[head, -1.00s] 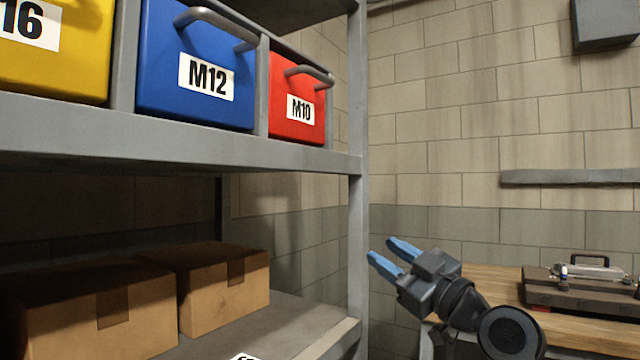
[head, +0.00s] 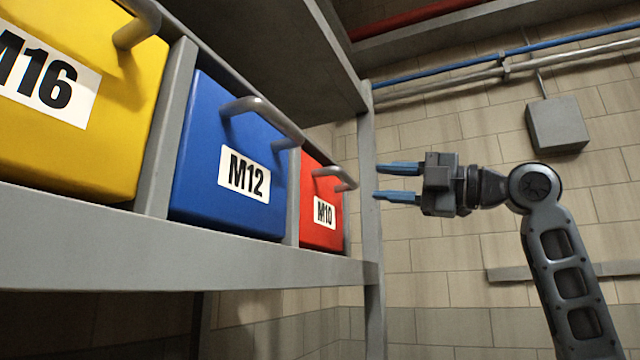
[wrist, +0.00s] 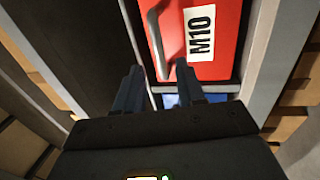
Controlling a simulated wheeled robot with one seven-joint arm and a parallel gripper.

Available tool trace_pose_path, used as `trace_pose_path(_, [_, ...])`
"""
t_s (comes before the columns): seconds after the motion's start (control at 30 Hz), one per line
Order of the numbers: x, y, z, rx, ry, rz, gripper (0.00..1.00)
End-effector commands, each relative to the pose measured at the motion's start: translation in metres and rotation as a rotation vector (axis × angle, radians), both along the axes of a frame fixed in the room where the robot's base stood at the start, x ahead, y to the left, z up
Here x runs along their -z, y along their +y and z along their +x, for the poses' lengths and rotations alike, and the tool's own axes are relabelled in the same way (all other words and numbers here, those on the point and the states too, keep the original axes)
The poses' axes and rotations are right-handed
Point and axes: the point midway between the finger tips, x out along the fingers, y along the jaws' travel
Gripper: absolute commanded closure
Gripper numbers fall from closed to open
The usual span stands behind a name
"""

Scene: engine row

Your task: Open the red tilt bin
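The red tilt bin (head: 316,232), labelled M10, sits shut at the right end of the shelf in the head view. Its grey bar handle (head: 335,176) runs across its upper front. My gripper (head: 380,182) is open and empty, right of the handle and apart from it, with blue fingers pointing left. In the wrist view the red bin (wrist: 214,58) fills the upper middle, with its handle (wrist: 166,38) ahead of the fingers. My gripper (wrist: 160,75) shows there with its two fingers apart and nothing between them.
A blue M12 bin (head: 205,165) and a yellow M16 bin (head: 95,110) stand left of the red bin. A grey shelf post (head: 371,230) rises just right of it, close to my fingertips. A grey wall box (head: 557,126) hangs at the right.

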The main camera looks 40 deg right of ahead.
Motion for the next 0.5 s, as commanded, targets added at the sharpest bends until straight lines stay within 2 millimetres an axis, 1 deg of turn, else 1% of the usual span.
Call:
trace_pose_path(0.07, [-0.003, 0.001, 0.001, 0.001, 0.001, -0.011, 0.61])
trace_pose_path(0.17, [-0.006, 0.005, 0.009, -0.001, 0.004, -0.013, 0.61])
trace_pose_path(0.5, [-0.016, 0.022, 0.055, -0.001, 0.003, -0.010, 0.61])
